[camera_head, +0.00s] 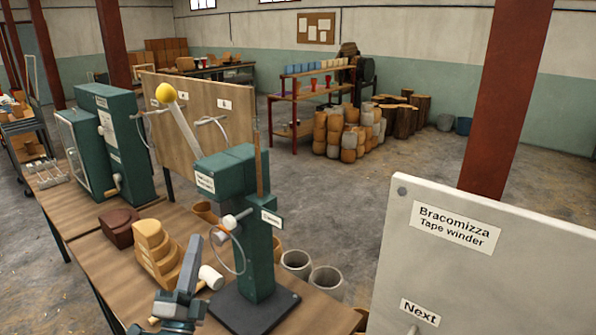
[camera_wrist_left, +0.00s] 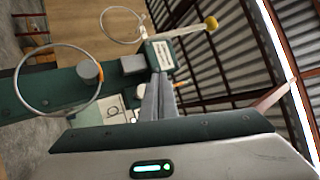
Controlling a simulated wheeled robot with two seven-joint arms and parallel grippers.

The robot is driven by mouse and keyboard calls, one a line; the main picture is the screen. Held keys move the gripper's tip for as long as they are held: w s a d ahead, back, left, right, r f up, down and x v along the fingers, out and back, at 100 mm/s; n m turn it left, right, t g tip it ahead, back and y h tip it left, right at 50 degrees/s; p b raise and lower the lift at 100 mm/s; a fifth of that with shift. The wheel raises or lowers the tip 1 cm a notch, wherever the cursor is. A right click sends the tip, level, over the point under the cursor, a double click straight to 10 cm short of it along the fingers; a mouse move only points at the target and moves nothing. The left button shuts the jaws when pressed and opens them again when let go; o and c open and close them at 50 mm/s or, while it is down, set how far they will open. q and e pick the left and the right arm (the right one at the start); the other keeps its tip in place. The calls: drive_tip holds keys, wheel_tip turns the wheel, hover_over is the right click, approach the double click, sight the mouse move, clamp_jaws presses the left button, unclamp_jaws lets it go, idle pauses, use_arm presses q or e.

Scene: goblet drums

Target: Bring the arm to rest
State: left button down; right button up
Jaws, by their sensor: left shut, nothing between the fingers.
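My left gripper (camera_head: 193,241) shows at the lower middle of the head view, over the workbench (camera_head: 118,262). Its grey fingers are shut together with nothing between them. In the left wrist view the closed fingers (camera_wrist_left: 159,80) point up toward a green machine. That green machine (camera_head: 258,255) stands on the bench just right of the gripper in the head view, on a dark base plate, with a lever ending in a yellow knob (camera_head: 166,93). Whether the fingers touch the machine I cannot tell. My right gripper is out of view.
Stepped wooden blocks (camera_head: 157,252), a pale mallet (camera_head: 211,277) and grey cylinders (camera_head: 327,279) lie close around the gripper. A large panel marked "Tape winder" (camera_head: 480,275) stands at right. Open floor (camera_head: 345,190) lies behind the bench.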

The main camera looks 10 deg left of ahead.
use_arm(q)
drive_tip(key=s+d+f+n+g, duration=0.1)
drive_tip(key=s+f+n+g, duration=0.45)
drive_tip(key=f, duration=0.65)
drive_tip(key=s+d+f+n+g, duration=0.1)
drive_tip(key=s+f+n+g, duration=0.4)
drive_tip(key=f, duration=0.7)
drive_tip(key=s+d+f+n+g+h, duration=0.1)
drive_tip(key=s+d+f+g, duration=0.15)
drive_tip(key=s, duration=0.55)
drive_tip(key=s+d+f+n+g, duration=0.1)
drive_tip(key=s+f+g, duration=0.3)
drive_tip(key=s, duration=0.3)
drive_tip(key=s+d+f+n+g+h, duration=0.15)
drive_tip(key=s+f+g, duration=0.25)
drive_tip(key=s, duration=0.4)
wheel_tip(320, 180, down, 31)
drive_tip(key=s+d+g+b, duration=0.1)
drive_tip(key=b, duration=0.3)
drive_tip(key=s+a+f+g+b, duration=0.1)
drive_tip(key=s+a+f+b, duration=0.2)
drive_tip(key=s+f, duration=1.5)
wheel_tip(320, 180, down, 4)
drive_tip(key=shift+s+a+f+m+y, duration=0.1)
drive_tip(key=shift+s+a+m+y, duration=0.05)
drive_tip(key=shift+s+m+y, duration=0.2)
